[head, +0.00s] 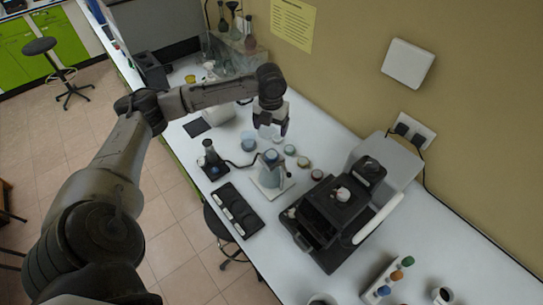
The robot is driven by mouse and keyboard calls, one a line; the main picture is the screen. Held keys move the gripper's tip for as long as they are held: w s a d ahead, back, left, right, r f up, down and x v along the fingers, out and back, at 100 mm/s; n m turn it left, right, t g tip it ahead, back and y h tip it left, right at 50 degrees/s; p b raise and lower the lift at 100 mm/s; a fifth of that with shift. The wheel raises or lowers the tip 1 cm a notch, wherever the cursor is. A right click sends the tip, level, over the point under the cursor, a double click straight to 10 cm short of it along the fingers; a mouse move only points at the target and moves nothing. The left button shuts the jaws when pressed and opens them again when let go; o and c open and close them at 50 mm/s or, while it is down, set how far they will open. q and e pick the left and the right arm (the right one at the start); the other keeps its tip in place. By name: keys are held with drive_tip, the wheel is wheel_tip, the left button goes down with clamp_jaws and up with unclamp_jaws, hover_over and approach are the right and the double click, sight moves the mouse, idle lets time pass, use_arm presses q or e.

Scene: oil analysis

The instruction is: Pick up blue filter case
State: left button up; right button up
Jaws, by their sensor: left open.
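My left gripper (274,130) is open above the white bench and points down. Small round cases sit below it and to its right, among them one with a pale lid (290,150) and one with a reddish rim (303,162). A bluish round container (248,141) stands just left of the gripper. A grey-blue vessel (271,158) stands on a white base in front of it. I cannot tell for certain which of these is the blue filter case; part of the bench under the fingers is hidden. My right gripper is not in view.
A large black device (335,210) stands right of the cases. A black tray with white pieces (237,210) lies at the bench's front edge. A white rack with coloured caps (387,279) is at lower right. Glassware (232,55) crowds the far end near the wall.

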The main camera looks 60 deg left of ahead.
sight(272, 153)
use_arm(q)
wheel_tip(272, 153, down, 13)
drive_tip(key=shift+w+f+p, duration=0.1)
drive_tip(key=shift+w+p, duration=0.05)
drive_tip(key=shift+p, duration=0.25)
idle(0.4)
drive_tip(key=c, duration=1)
